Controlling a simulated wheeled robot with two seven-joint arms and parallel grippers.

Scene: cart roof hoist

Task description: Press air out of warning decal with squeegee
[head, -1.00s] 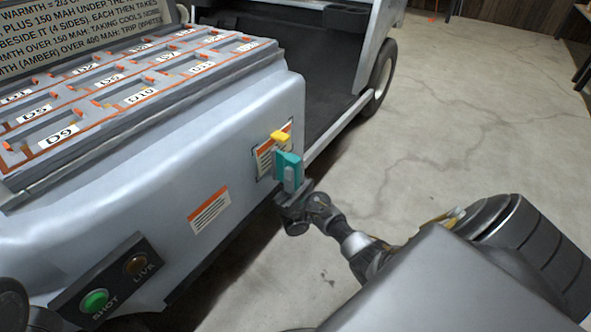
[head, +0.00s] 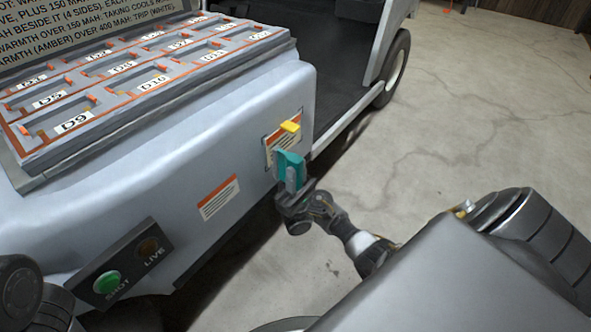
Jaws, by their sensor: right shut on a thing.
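My right gripper (head: 292,182) is shut on a teal squeegee (head: 290,162) and holds it upright in front of the cart's grey front panel. A yellow piece (head: 290,127) shows just above the teal part, over the upper right of a decal. This warning decal (head: 270,152) has an orange top band and dark edging, and the squeegee hides part of its right side. Whether the squeegee touches the decal cannot be told. A second decal (head: 219,197), orange and white, is on the panel to the left, uncovered.
A tray (head: 150,97) with several labelled slots sits on top of the cart. A small dark box with a green SHOT button (head: 107,282) and a LIVE lamp is low on the panel. The concrete floor (head: 450,140) to the right is clear.

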